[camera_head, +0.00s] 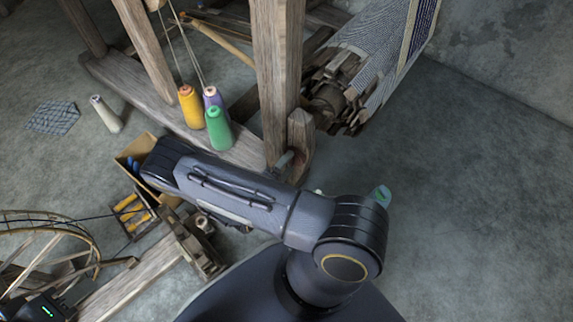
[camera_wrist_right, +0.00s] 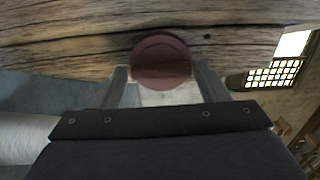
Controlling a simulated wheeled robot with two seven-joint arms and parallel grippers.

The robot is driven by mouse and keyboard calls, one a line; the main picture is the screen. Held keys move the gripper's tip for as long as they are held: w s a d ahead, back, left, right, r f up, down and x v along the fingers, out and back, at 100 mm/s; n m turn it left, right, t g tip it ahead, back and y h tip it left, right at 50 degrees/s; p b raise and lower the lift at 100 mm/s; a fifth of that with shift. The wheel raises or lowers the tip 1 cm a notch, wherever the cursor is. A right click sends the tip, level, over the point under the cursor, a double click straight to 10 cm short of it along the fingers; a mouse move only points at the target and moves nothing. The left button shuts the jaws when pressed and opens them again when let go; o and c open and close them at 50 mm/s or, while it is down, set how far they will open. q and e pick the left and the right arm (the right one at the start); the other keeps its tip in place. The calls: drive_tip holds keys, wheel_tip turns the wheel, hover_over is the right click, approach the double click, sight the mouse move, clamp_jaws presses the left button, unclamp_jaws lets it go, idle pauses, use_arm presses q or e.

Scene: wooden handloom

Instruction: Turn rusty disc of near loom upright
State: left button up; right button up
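A round rusty-red disc (camera_wrist_right: 161,60) shows in the right wrist view, in front of a weathered wooden beam (camera_wrist_right: 60,40). My right gripper (camera_wrist_right: 163,85) is open, with one finger at each side of the disc. Whether the fingers touch it I cannot tell. In the head view my right arm reaches left across the middle, and its gripper is hidden. The wooden loom (camera_head: 277,80) stands behind this arm; a small rusty fitting (camera_head: 284,160) shows on its short post. A dark part of my left arm shows at the bottom left corner; its fingers are not clear.
Yellow (camera_head: 190,107), purple (camera_head: 212,97) and green (camera_head: 218,128) thread cones stand on the loom's base beam. A cardboard box (camera_head: 136,149) and a spinning wheel (camera_head: 50,240) are at the left. The floor at the right is clear.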

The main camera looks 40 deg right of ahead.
drive_tip(key=shift+o, duration=1.3)
drive_tip(key=p+v, duration=0.1)
drive_tip(key=v, duration=0.6)
drive_tip(key=shift+a+p, duration=0.3)
drive_tip(key=shift+a, duration=0.1)
drive_tip(key=shift+s+r, duration=0.1)
